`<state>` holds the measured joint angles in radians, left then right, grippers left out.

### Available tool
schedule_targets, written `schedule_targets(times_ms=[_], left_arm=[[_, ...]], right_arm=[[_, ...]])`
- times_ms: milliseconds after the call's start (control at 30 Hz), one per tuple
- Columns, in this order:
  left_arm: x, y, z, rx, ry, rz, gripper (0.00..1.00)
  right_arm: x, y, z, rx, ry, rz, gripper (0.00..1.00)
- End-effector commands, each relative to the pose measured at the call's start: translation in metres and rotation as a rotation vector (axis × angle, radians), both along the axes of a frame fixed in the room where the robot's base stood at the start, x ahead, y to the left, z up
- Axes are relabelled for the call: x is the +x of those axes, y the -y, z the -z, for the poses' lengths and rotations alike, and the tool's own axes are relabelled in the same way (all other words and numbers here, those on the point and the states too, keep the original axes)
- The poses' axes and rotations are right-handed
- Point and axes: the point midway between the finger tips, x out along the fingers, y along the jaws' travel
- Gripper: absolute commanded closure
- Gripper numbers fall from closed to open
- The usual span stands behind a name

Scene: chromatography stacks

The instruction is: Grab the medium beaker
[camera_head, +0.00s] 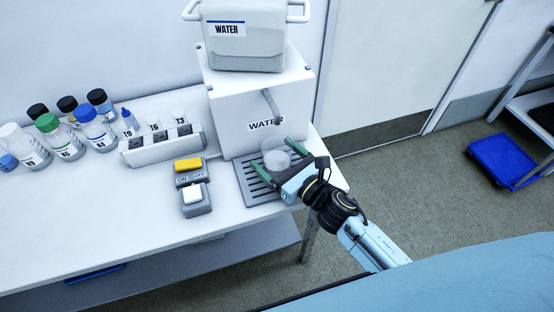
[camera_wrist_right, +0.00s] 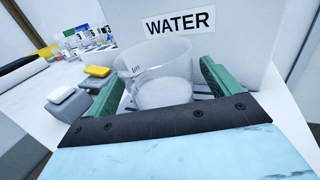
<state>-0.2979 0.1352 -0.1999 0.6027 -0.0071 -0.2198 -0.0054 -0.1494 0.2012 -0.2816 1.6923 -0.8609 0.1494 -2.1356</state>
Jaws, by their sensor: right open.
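The clear beaker (camera_head: 276,157) stands on the slotted drip tray (camera_head: 246,184) under the spout of the white water dispenser (camera_head: 226,105). My right gripper (camera_head: 277,156) reaches in from the right, its green fingers open on either side of the beaker. In the right wrist view the beaker (camera_wrist_right: 162,75) sits upright between the two spread fingers (camera_wrist_right: 162,88), with visible gaps beside it. Its lower front is hidden by my gripper's body. My left gripper is not in view.
A switch box with yellow (camera_head: 187,164) and white (camera_head: 192,194) buttons lies left of the tray. A rack of small vials (camera_head: 162,146) and several capped bottles (camera_head: 92,124) stand farther left. The table front (camera_head: 110,235) is clear. The dispenser's metal spout (camera_head: 271,105) hangs above the beaker.

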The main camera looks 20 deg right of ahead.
Motion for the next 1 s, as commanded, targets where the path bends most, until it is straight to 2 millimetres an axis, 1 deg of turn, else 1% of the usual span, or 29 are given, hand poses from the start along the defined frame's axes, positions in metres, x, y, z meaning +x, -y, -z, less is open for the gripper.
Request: schedule_targets(times_ms=[33,133,400,467,867,1000], left_arm=[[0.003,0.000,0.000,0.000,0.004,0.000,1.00],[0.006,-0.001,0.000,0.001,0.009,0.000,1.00],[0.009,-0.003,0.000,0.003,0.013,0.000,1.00],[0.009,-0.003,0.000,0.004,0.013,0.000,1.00],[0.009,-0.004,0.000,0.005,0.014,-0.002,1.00],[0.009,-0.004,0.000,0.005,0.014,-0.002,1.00]], right_arm=[[0.007,-0.002,0.000,0.000,0.001,0.001,0.11],[0.015,-0.006,0.000,-0.001,0.002,0.000,0.11],[0.018,-0.007,0.000,-0.001,0.000,0.000,0.11],[0.017,-0.007,0.000,-0.001,0.000,0.000,0.18],[0.018,-0.007,0.000,0.000,0.002,0.000,0.70],[0.018,-0.007,0.000,0.000,0.002,-0.001,0.71]])
